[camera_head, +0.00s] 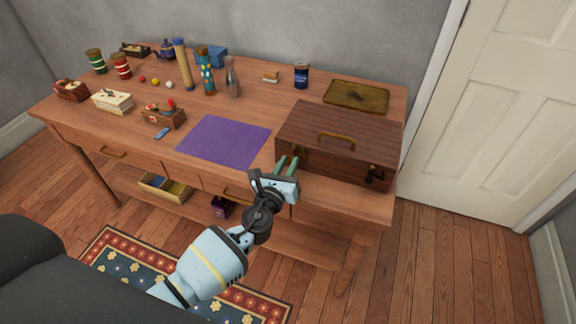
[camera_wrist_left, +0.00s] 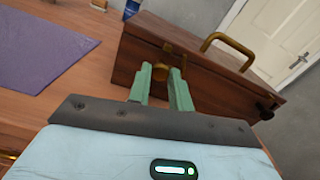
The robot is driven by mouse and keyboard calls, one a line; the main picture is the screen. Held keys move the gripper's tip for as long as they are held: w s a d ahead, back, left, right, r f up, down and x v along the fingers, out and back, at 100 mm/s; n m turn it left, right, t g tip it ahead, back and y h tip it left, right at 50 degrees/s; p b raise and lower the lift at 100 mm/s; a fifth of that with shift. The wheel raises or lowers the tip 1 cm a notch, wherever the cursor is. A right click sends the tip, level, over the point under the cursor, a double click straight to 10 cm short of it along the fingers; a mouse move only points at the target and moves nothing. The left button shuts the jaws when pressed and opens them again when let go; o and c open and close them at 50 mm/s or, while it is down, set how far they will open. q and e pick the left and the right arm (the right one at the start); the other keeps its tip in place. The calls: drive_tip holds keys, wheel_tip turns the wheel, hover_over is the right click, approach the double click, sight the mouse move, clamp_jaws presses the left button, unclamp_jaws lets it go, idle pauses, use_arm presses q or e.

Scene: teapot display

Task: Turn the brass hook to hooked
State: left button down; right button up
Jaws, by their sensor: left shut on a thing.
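A dark brown wooden case (camera_head: 318,118) with a brass carry handle (camera_head: 337,138) sits at the right end of the table, its lid down. In the left wrist view the case (camera_wrist_left: 200,82) fills the upper right. The brass hook (camera_wrist_left: 160,71) is on the left part of its front face. My left gripper (camera_head: 287,164) is at that left front part of the case, its green fingers pointing at it. In the left wrist view the fingers (camera_wrist_left: 160,76) are shut on the brass hook. The hook is hidden in the head view, and its exact angle is unclear. My right gripper is not in view.
A dark latch (camera_head: 375,176) is on the case's right front. A purple mat (camera_head: 224,140) lies left of the case. A brass-coloured tray (camera_head: 357,96) and a dark blue jar (camera_head: 301,76) stand behind it. Several small boxes and bottles crowd the table's left.

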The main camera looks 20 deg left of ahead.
use_arm(q)
drive_tip(key=n+b, duration=0.1)
drive_tip(key=n, duration=0.2)
drive_tip(key=shift+f+n, duration=0.15)
drive_tip(key=shift+n, duration=0.25)
drive_tip(key=n+b, duration=0.1)
drive_tip(key=n, duration=0.2)
drive_tip(key=shift+n+b, duration=0.6)
drive_tip(key=shift+n, duration=1.3)
drive_tip(key=c, duration=1.3)
unclamp_jaws()
drive_tip(key=shift+s+a, duration=0.1)
drive_tip(key=shift+s, duration=3.85)
